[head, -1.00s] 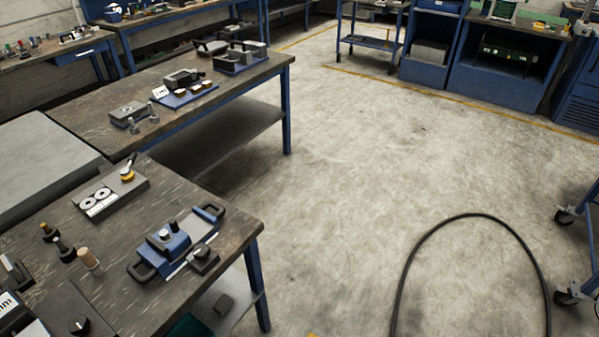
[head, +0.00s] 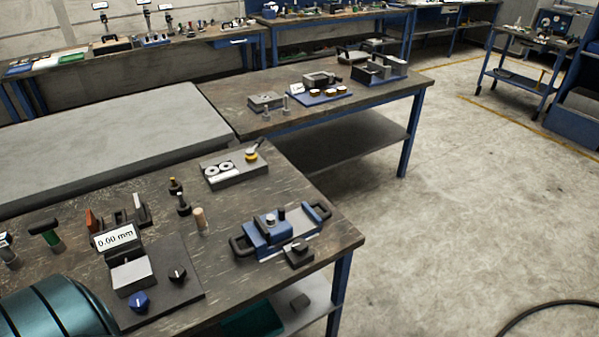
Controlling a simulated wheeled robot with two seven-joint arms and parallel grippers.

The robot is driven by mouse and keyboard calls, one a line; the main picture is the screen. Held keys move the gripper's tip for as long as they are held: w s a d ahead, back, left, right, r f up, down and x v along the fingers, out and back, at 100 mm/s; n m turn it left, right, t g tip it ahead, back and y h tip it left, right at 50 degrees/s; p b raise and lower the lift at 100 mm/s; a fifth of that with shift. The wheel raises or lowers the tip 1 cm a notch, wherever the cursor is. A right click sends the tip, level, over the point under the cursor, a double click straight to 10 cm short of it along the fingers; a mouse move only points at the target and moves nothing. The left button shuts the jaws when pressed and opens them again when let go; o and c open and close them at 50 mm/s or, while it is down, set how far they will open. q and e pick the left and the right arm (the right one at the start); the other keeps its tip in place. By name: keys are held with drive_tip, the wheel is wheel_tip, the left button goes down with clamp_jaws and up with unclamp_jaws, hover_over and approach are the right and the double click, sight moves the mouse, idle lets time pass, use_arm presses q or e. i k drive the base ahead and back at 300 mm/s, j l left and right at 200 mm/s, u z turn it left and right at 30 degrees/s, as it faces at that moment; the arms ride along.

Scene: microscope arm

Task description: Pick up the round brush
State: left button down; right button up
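I cannot make out for sure which thing is the round brush. Small upright things stand on the near workbench (head: 320,222): a pale wooden peg-like piece (head: 200,218), a dark piece with a knob top (head: 183,204) and another with a yellowish collar (head: 175,187). A green-handled tool (head: 44,232) stands further left. A yellow-based piece with a slanted handle (head: 252,154) sits on a grey plate at the back. Neither of my grippers is in view.
A box with a 0.00 mm display (head: 115,237) and knobs stands at the front left. A blue clamp-like device (head: 272,232) is near the right edge. A large teal rounded shape (head: 55,306) fills the bottom left corner. Open floor (head: 450,225) lies to the right.

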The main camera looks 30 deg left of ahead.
sight(201, 226)
drive_tip(key=u, duration=1.2)
